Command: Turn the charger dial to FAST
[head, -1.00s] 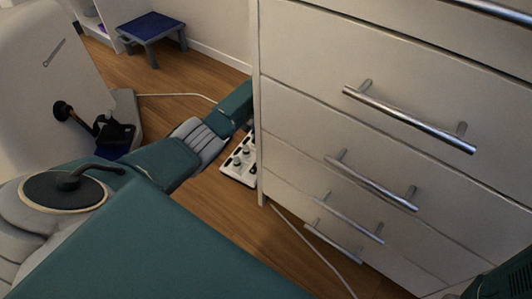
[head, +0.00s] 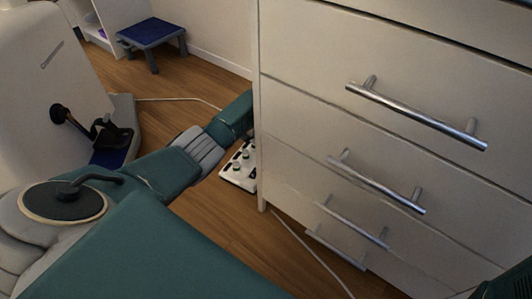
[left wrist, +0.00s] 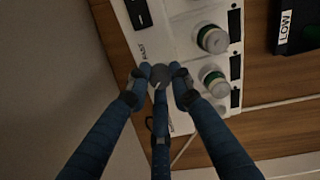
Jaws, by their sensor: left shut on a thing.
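A white panel with knobs (head: 238,171), apparently the charger, lies on the floor beside the drawer cabinet, partly hidden by it. In the left wrist view the panel (left wrist: 184,45) has two white knobs with green rings (left wrist: 212,39) and a black switch (left wrist: 138,13). My left gripper (left wrist: 160,84) has its blue fingers closed around a small grey knob (left wrist: 159,73) at the panel's edge. In the head view the cabinet hides the left fingers.
The white drawer cabinet (head: 330,105) with metal bar handles stands close by my left forearm. A white cable (head: 308,250) runs along the floor. A blue step stool (head: 151,33) stands at the back. A black block marked LOW (left wrist: 290,22) lies near the panel.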

